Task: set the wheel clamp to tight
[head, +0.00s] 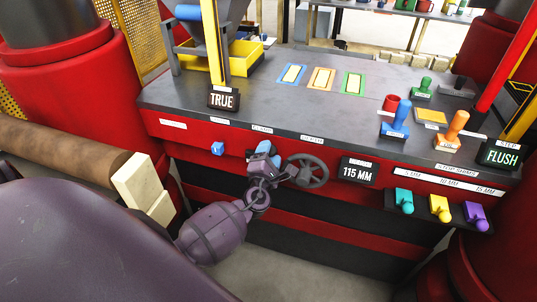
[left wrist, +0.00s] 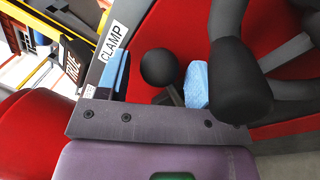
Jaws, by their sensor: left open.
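The wheel clamp's black ball knob (left wrist: 158,66) on a short stem shows in the left wrist view, beside a white CLAMP label (left wrist: 113,40). My left gripper (left wrist: 160,82) is open, with a blue pad on each side of the knob. I cannot tell whether either pad touches it. In the head view my left gripper (head: 262,155) is at the red front panel, just left of the dark handwheel (head: 307,171), and hides the clamp there. Part of the handwheel (left wrist: 240,80) looms close at the right in the left wrist view. My right gripper is not in view.
A blue knob (head: 217,148) sticks out of the panel left of my gripper. The 115 MM display (head: 357,171) is right of the handwheel. Teal, yellow and purple knobs (head: 439,207) stand at the right. A TRUE sign (head: 223,99) stands above the panel.

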